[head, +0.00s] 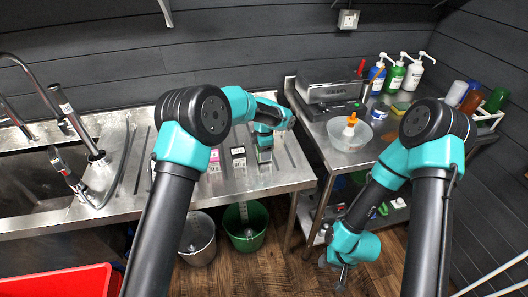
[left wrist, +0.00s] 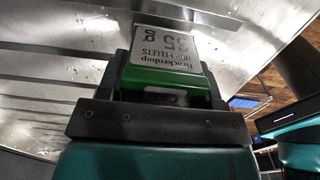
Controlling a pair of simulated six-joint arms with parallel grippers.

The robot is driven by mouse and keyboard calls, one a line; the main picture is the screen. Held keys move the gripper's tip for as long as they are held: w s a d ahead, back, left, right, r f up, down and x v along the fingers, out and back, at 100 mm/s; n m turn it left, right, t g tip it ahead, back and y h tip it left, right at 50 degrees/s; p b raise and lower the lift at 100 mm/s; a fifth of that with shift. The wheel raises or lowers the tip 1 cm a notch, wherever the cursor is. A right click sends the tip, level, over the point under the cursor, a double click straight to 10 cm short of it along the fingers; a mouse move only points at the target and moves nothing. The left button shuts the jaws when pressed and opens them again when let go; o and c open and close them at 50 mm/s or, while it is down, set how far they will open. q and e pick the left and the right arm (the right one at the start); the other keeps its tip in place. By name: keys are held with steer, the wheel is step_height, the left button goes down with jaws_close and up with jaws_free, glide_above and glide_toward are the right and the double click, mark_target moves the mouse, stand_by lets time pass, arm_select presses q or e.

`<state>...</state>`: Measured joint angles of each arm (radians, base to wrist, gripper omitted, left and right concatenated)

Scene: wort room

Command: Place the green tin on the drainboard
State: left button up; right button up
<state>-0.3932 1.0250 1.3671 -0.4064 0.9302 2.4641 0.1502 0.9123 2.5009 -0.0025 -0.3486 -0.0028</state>
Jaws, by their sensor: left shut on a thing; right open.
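The green tin (left wrist: 160,78), with a white hop pellets label, is between the jaws of my left gripper (left wrist: 150,105) in the left wrist view. In the head view the left gripper (head: 265,140) is over the ribbed steel drainboard (head: 255,183), with the tin (head: 264,155) below it, partly hidden. I cannot tell whether the tin touches the drainboard. The drainboard's bare metal also fills the upper left of the left wrist view. My right gripper (head: 342,277) is open and empty, low over the floor in front of the right-hand table.
A pink tin (head: 214,161) and a dark tin (head: 238,156) stand left of the green one. The sink and tap (head: 95,157) lie further left. A clear bowl (head: 349,133) and pump bottles (head: 394,76) are on the right table. Buckets (head: 246,228) stand below.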

arm_select(q)
steer(key=shift+f, duration=0.4)
steer(key=o, duration=1)
steer(key=shift+f, duration=0.15)
step_height(320, 180, up, 12)
steer(key=shift+r, duration=0.15)
